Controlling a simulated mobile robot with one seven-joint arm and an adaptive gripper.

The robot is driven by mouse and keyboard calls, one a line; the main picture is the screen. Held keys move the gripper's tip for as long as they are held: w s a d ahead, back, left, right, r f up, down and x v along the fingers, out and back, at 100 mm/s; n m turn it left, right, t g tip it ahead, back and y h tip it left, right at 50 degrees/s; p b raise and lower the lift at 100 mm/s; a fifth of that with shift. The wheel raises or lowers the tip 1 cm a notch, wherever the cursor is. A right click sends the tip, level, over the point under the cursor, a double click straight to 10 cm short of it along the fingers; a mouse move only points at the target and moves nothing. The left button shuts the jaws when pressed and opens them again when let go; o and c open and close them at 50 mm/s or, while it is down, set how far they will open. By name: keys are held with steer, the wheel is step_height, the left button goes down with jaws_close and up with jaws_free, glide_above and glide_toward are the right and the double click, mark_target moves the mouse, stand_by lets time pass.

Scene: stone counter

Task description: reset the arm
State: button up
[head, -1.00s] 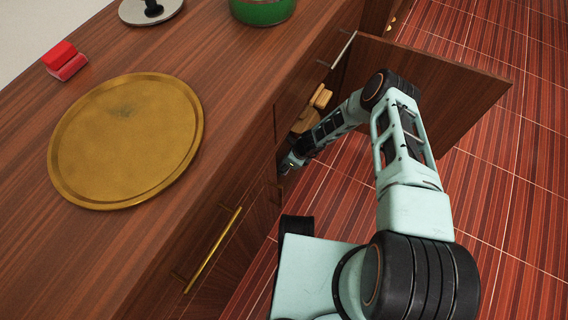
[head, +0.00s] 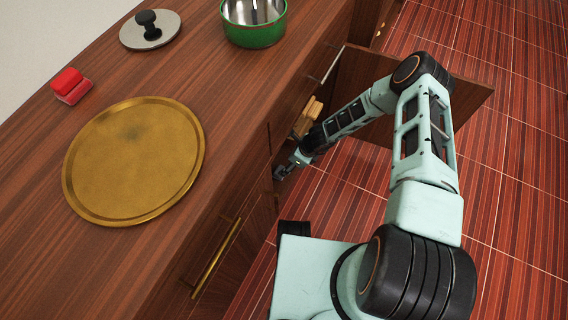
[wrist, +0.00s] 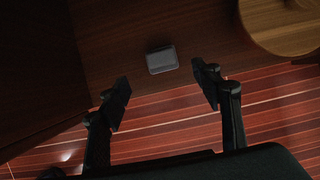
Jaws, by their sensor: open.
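My gripper (head: 281,172) is low beside the cabinet front in the head view, at the opening of the cabinet with the swung-out door. In the wrist view my gripper (wrist: 162,90) has its two black fingers spread apart with nothing between them. Beyond the fingertips a small dark grey block (wrist: 162,59) lies on a dark wooden surface. A round light-wood object (wrist: 282,25) is at the upper right of the wrist view. My arm reaches from the base at the lower right, bent at a raised elbow.
An open cabinet door (head: 468,92) stands out behind my arm. Wooden items (head: 308,115) show in the cabinet opening. On the counter are a gold tray (head: 135,165), a red object (head: 70,86), a lid (head: 150,32) and a green pot (head: 254,28). Tiled floor is free at right.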

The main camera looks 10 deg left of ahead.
steer(key=shift+s+d+r, duration=0.1)
steer(key=shift+d+r, duration=0.15)
steer(key=shift+r, duration=0.35)
